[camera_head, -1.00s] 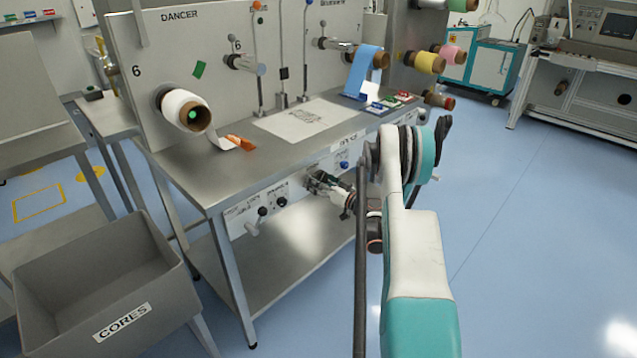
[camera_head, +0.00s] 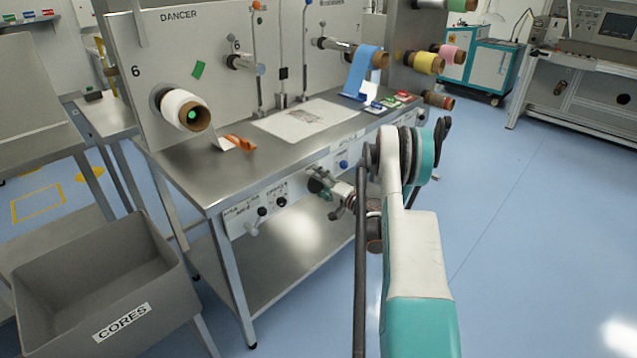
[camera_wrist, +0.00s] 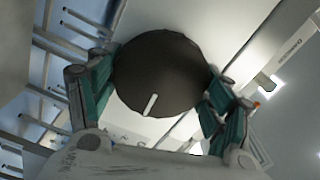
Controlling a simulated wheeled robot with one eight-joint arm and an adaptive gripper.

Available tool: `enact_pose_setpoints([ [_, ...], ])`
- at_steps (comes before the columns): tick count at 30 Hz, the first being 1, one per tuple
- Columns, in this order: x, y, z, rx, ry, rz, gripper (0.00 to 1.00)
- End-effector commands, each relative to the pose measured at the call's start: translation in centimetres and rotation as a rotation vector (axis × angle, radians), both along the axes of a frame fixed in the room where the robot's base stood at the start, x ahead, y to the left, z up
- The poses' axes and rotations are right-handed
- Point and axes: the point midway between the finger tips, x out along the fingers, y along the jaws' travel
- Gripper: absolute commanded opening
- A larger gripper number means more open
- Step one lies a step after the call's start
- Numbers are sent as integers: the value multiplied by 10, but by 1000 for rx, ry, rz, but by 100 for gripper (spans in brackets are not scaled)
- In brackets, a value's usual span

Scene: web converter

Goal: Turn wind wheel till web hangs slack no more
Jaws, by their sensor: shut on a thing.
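The wheel (camera_wrist: 165,65) is a dark, round knob with a white pointer line, seen close up in the wrist view. My gripper (camera_wrist: 160,85) has its two green-padded fingers on either side of the knob and is shut on it. In the head view, my gripper (camera_head: 326,187) is at the front panel below the tabletop and hides the knob. A blue web (camera_head: 362,72) hangs from a roller with a brown core down toward the tabletop. A white roll (camera_head: 180,108) sits on a spindle at the left, with a short white and orange tail on the table.
A steel table (camera_head: 190,165) carries the upright panel. The front strip has small black knobs (camera_head: 262,211) and a blue button (camera_head: 344,164). A grey CORES bin (camera_head: 150,285) stands at the lower left. Pink and yellow rolls (camera_head: 428,63) stick out behind. Floor at the right is clear.

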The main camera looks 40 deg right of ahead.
Motion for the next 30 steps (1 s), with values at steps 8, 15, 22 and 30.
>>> enact_pose_setpoints([
  [8, 0, -1, 0, 174, 13, -3, 49],
  [15, 0, -1, -1, 251, 19, -3, 49],
  [22, 0, -1, -1, 274, 21, -3, 49],
  [30, 0, -2, -1, 274, 21, -3, 49],
])
